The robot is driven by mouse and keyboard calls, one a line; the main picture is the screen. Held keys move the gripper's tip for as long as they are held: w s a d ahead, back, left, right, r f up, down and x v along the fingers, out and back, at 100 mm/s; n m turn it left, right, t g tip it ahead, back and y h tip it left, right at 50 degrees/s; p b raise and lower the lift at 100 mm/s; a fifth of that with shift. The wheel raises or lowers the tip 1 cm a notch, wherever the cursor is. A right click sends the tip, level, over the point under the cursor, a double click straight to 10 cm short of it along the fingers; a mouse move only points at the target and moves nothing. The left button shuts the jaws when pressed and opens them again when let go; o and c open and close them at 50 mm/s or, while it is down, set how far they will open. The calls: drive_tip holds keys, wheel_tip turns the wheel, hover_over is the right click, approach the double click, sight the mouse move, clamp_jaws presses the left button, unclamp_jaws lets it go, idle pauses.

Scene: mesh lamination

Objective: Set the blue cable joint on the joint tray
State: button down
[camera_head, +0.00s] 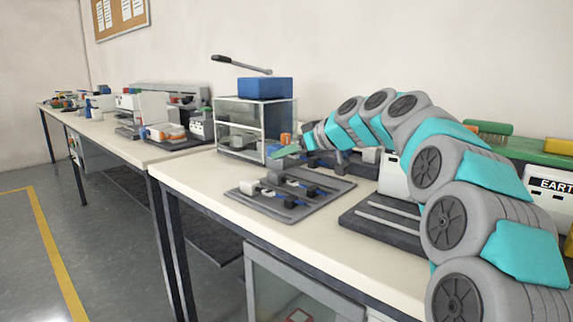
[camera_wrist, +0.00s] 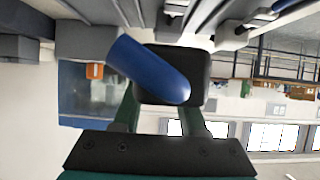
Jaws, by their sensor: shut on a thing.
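My gripper (camera_wrist: 163,98) is shut on the blue cable joint (camera_wrist: 150,68). In the wrist view the joint is a dark blue rounded cylinder lying slantwise across a black block between the green fingers. In the head view my gripper (camera_head: 287,151) hangs above the far side of a flat grey tray (camera_head: 262,206), which appears to be the joint tray. The held joint cannot be made out there. Several dark pieces with blue parts (camera_head: 291,202) and pale grey blocks (camera_head: 249,187) lie on the tray.
A glass-sided cabinet (camera_head: 240,128) with a blue box (camera_head: 265,88) on top stands behind the tray to the left. A dark plate with pale rails (camera_head: 385,222) lies to its right. The bench's front strip (camera_head: 210,193) is bare.

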sight(307, 157)
drive_tip(key=shift+f, duration=1.6)
drive_tip(key=shift+f, duration=0.2)
drive_tip(key=shift+c, duration=2.2)
unclamp_jaws()
drive_tip(key=shift+r, duration=0.2)
drive_tip(key=b+v, duration=0.1)
drive_tip(key=v, duration=1.1)
